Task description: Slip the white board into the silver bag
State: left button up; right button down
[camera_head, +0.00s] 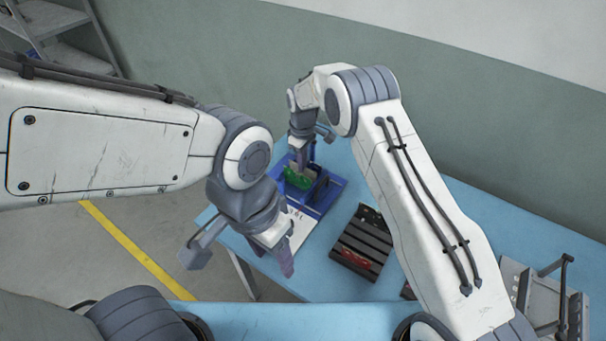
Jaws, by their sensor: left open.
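A white flat piece with dark marks (302,226) lies on the blue table, partly hidden behind my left gripper; I cannot tell if it is the white board. A green board (298,178) sits in a blue fixture (327,191) further back. No silver bag can be made out. My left gripper (286,266) is open, pointing down in front of the white piece near the table's left edge. My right gripper (303,162) points down at the green board in the fixture; its jaws are too small to read, and contact is unclear.
A black slotted rack (361,243) with a red item in it stands right of the white piece. A grey metal device (541,296) is at the table's right end. The blue table (325,283) has bare room left of the rack. A wall runs behind it.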

jog(key=shift+r+p, duration=2.2)
jog(key=shift+r, duration=1.3)
